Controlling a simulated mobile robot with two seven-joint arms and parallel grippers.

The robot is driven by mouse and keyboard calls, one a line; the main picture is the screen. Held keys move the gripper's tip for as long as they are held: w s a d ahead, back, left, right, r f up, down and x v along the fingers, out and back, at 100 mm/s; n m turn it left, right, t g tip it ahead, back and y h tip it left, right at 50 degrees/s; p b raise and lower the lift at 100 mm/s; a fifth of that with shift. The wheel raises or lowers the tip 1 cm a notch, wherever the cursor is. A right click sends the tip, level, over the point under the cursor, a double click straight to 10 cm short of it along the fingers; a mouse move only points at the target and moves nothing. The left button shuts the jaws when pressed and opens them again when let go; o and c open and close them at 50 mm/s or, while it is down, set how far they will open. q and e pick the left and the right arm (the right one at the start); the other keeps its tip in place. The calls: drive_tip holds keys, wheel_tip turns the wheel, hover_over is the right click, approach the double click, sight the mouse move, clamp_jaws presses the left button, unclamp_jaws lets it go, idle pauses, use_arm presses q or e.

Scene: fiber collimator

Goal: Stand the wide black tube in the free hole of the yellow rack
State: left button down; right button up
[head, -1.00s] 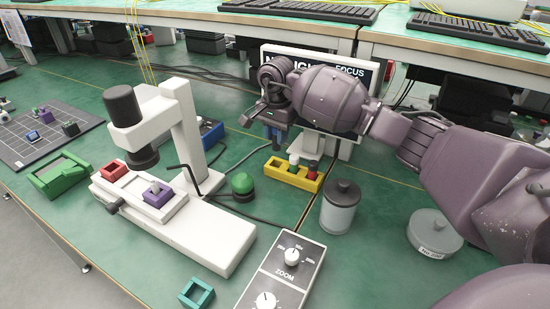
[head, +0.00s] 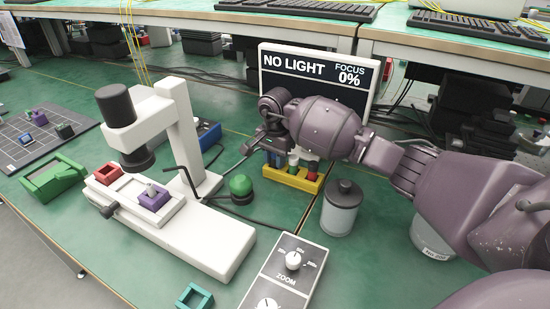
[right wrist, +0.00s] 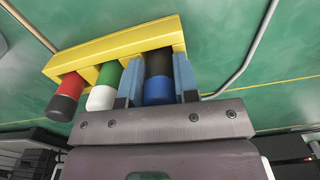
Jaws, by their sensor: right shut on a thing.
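The yellow rack (head: 300,183) stands on the green bench behind the zoom box, and shows along the top of the right wrist view (right wrist: 112,48). My right gripper (head: 271,150) is over its left end. In the right wrist view its two fingers are shut on the wide black tube (right wrist: 158,64), which has a blue end (right wrist: 158,90) toward the camera. The tube's far end meets the rack at the end spot; I cannot tell how deep it sits. A green-and-white tube (right wrist: 104,92) and a red-and-black tube (right wrist: 68,95) stand in the rack beside it. My left gripper is not in view.
A grey lidded jar (head: 341,208) stands right of the rack. A green dome button (head: 241,186) and the white microscope stand (head: 195,225) are to its left. A display reading NO LIGHT, 0% (head: 318,75) is behind. The zoom box (head: 288,272) is in front.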

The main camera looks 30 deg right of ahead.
drive_tip(key=shift+s+f+b, duration=0.2)
drive_tip(key=shift+f+b, duration=0.1)
drive_tip(key=shift+f, duration=0.5)
drive_tip(key=o, duration=0.7)
drive_tip(key=shift+f, duration=0.1)
drive_tip(key=shift+o, duration=1.4)
drive_tip(key=shift+a+f, duration=0.1)
drive_tip(key=shift+f, duration=0.15)
drive_tip(key=shift+r, duration=0.2)
drive_tip(key=r+p, duration=0.1)
drive_tip(key=r, duration=0.6)
drive_tip(key=r+p, duration=0.1)
drive_tip(key=r, duration=0.6)
drive_tip(key=shift+w, duration=0.2)
